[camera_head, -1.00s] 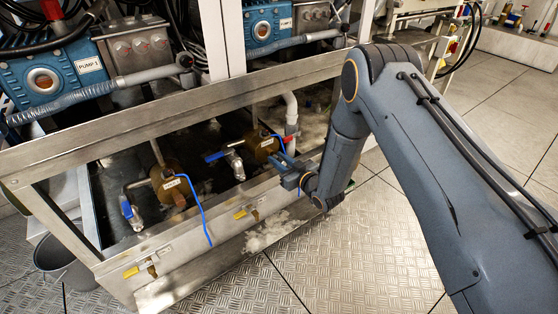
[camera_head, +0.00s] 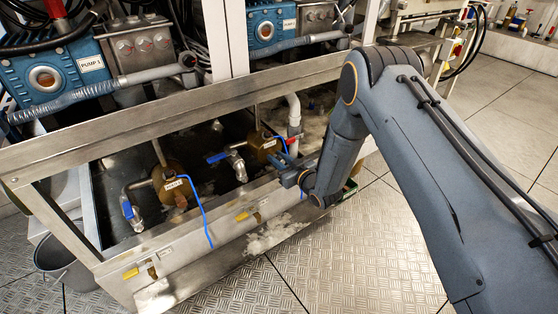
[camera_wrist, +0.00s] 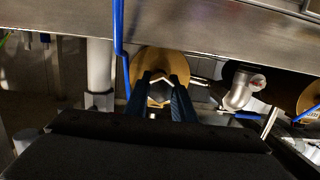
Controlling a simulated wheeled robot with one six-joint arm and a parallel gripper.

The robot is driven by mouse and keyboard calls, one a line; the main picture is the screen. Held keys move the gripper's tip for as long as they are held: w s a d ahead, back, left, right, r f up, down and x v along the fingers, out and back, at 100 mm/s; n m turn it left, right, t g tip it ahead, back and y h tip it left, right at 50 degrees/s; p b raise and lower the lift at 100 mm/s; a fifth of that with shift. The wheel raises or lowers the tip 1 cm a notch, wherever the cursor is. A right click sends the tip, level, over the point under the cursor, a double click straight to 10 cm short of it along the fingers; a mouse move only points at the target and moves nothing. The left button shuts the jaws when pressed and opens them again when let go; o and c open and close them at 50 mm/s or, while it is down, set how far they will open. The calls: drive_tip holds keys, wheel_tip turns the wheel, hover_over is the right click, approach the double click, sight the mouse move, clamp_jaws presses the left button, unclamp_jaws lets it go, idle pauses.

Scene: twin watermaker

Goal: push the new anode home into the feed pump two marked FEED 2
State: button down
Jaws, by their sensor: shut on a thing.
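The brass feed pump (camera_head: 260,146) on the right sits inside the steel frame; its label is too small to read. My gripper (camera_head: 278,168) is at the near side of this pump. In the wrist view the fingers of my gripper (camera_wrist: 161,108) are shut on a small hex-shaped grey piece, the anode (camera_wrist: 158,92), in front of the round brass pump face (camera_wrist: 146,62). The anode looks lined up with the face. How deep it sits, and whether it touches, I cannot tell.
A second brass pump (camera_head: 170,184) stands to the left. A blue cable (camera_wrist: 119,32) hangs just left of the fingers. The steel rail (camera_wrist: 220,35) crosses above. A white pipe (camera_wrist: 100,70) stands left. A grey bucket (camera_head: 68,264) is at far left.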

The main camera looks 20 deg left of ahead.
sight(283, 161)
drive_tip(key=shift+w+a+b, duration=0.3)
drive_tip(key=shift+w+a, duration=0.15)
drive_tip(key=shift+a, duration=0.1)
drive_tip(key=c, duration=1.4)
unclamp_jaws()
drive_tip(key=shift+s, duration=0.1)
drive_tip(key=shift+s+d, duration=0.2)
drive_tip(key=shift+s, duration=0.05)
drive_tip(key=p+v, duration=0.2)
drive_tip(key=v, duration=0.5)
drive_tip(key=shift+w+d, duration=0.15)
